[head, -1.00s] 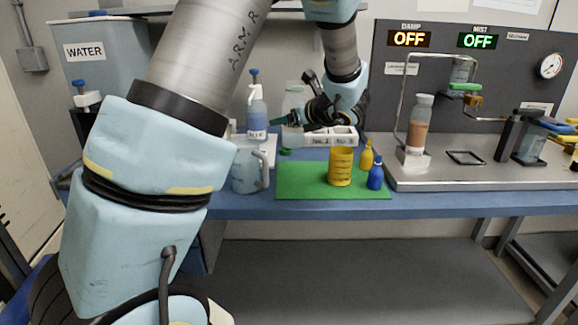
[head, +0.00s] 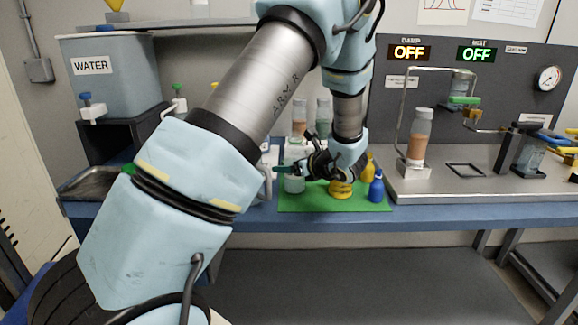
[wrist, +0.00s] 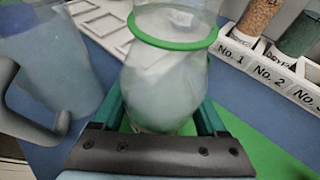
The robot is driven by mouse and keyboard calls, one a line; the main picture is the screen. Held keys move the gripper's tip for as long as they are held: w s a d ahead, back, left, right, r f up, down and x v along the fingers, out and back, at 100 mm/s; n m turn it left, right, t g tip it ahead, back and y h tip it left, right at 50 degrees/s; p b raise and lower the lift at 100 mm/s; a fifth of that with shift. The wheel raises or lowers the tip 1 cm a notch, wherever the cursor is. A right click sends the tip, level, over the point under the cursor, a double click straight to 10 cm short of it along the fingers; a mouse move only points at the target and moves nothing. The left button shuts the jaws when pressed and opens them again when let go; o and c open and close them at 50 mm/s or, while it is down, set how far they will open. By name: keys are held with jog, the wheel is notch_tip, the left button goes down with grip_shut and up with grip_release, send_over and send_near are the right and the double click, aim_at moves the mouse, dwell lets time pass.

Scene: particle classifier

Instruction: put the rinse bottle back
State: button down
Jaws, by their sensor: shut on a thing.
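My gripper (head: 284,170) is shut on a clear, wide bottle (head: 294,183) with pale contents. In the wrist view, my gripper (wrist: 163,115) has its teal fingers on both sides of the bottle (wrist: 160,85), which has a green ring (wrist: 172,42) around its upper part. No label on it is readable, so I cannot tell for sure that it is the rinse bottle. It is near the back left of the green mat (head: 310,203); I cannot tell whether its base touches anything.
A translucent jug (wrist: 50,75) stands close on the left. A numbered white rack (wrist: 265,70) with filled bottles is behind on the right. A yellow container (head: 341,189), yellow bottle (head: 368,168) and blue bottle (head: 376,187) are on the mat's right. My arm hides much of the bench's left.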

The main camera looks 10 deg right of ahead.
jog(key=shift+f, duration=0.2)
grip_release()
jog(key=shift+r, duration=0.15)
jog(key=b+v, duration=0.1)
jog(key=v, duration=1.1)
